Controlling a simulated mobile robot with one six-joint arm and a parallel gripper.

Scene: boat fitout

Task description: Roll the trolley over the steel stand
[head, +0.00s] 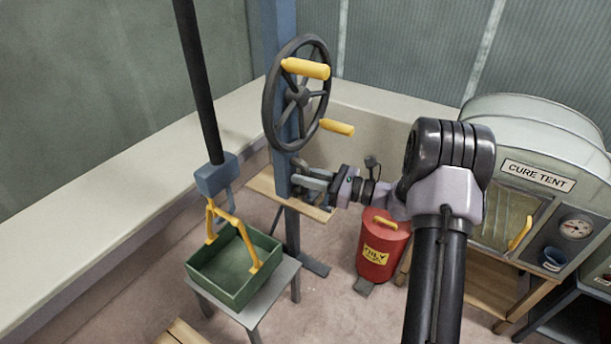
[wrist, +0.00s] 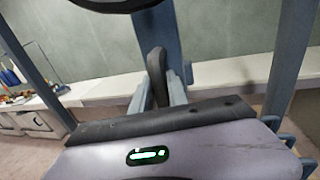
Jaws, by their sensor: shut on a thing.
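A small grey steel stand (head: 258,318) is at the lower left in the head view. A green tray (head: 222,290) with a yellow bail (head: 240,238) is at its top; I cannot tell whether it rests there or hangs just above. A blue hook block (head: 216,174) on a black hanging pole (head: 197,75) is over the tray, its hook at the bail. The trolley is not clearly visible. My gripper (head: 308,178) is by the blue post (head: 283,140), below the handwheel (head: 268,110). In the wrist view its fingers are shut on a dark upright lever (wrist: 157,68).
The handwheel has yellow grips (head: 306,68). A red bin (head: 382,248) stands right of the post. The cure tent (head: 535,130) is on a bench at the right. A pale ledge (head: 90,240) runs along the left wall. Some bare floor shows around the stand.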

